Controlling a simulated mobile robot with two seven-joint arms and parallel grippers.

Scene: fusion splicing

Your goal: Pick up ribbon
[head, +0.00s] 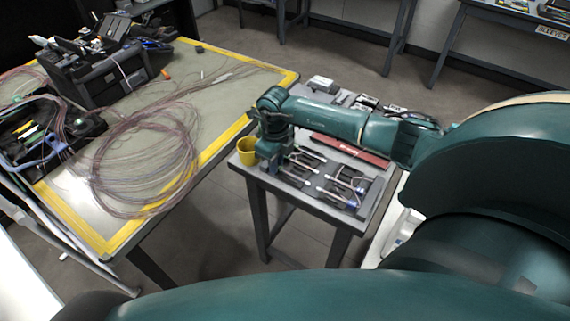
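A large loose coil of thin pinkish ribbon fibre (145,157) lies on the yellow-edged work table (215,62) at the left. Thin strands run from it toward the table's back right. My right arm reaches in from the right, and its wrist bends down over the small side table. My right gripper (269,166) is at that table's left end, beside a yellow cup (247,151) and apart from the coil. Its fingers are too small and dark to tell whether they are open. My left gripper is not in view.
The grey side table (337,228) holds several hand tools (346,186), a red bar (350,151) and small devices. A black splicing case (110,78) stands on the work table's far left. A tool bag (40,135) lies in front of it.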

